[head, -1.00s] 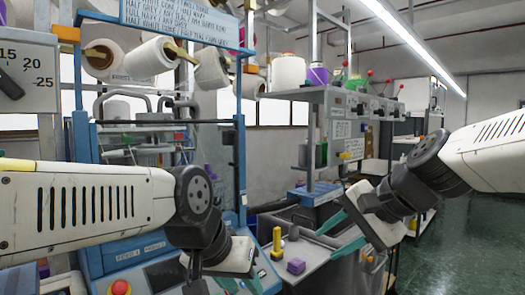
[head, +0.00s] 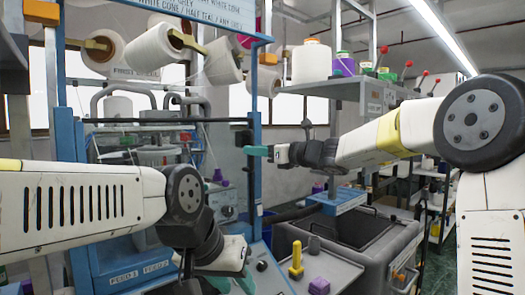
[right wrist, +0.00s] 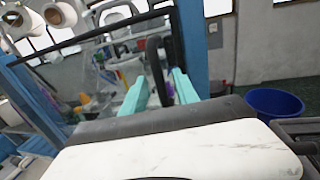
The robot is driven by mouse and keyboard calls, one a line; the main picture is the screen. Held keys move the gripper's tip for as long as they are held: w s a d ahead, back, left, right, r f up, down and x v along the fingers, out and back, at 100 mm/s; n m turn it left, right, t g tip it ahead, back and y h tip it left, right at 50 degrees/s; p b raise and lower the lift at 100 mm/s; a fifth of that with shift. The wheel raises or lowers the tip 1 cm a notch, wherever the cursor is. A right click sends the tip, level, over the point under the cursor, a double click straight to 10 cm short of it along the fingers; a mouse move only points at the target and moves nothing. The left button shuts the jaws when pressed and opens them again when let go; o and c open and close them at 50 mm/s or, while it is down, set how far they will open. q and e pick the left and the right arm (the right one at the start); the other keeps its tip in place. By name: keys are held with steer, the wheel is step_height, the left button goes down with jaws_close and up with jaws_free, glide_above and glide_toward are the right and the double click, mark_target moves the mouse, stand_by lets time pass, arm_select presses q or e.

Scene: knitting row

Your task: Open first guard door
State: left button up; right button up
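The machine's guard door shows in the head view as a see-through front under a dark horizontal top bar (head: 150,122), between blue posts (head: 254,95). It appears closed. A dark upright handle (right wrist: 157,70) stands by the blue post in the right wrist view. My right gripper (head: 258,151) is at the right post, its teal fingers pointing left. In the right wrist view its fingers (right wrist: 159,92) are apart, with the handle between or just beyond them; contact is not clear. My left gripper (head: 232,284) is low at the machine's front, fingers apart and empty.
White yarn cones (head: 155,45) hang above the door. A blue bucket (right wrist: 273,106) is on the floor.

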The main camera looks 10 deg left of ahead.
steer(key=shift+x, duration=1.05)
steer(key=shift+c, duration=0.5)
jaws_close()
